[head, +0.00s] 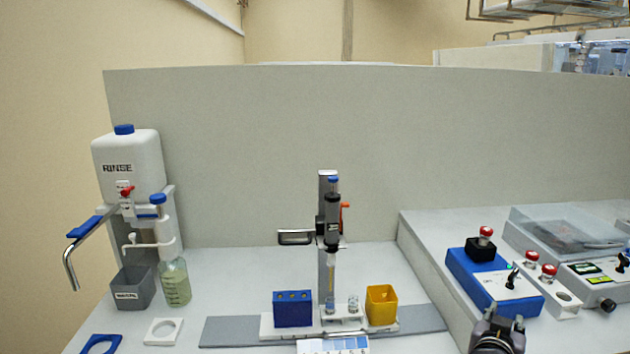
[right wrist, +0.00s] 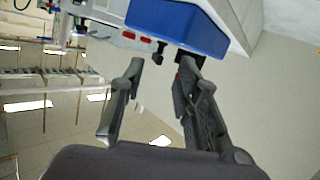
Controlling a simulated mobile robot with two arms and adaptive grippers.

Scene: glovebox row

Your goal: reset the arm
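My right gripper (head: 503,322) is at the bottom right of the head view, low in front of the blue control box (head: 490,282). In the right wrist view my right gripper (right wrist: 160,64) has its two fingers apart, with nothing between them. The blue box (right wrist: 175,22) shows upside down beyond the fingertips, and a black toggle (right wrist: 160,48) lies in line with the gap. One finger partly covers the box's black button base. I cannot tell the distance from the fingertips to the box. My left gripper is not in view.
The red-topped button (head: 486,232) stands on the blue box. A grey panel with switches (head: 591,272) is to its right. A syringe stand (head: 327,240), blue rack (head: 293,310), yellow cup (head: 381,305) and RINSE bottle (head: 128,165) stand to the left.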

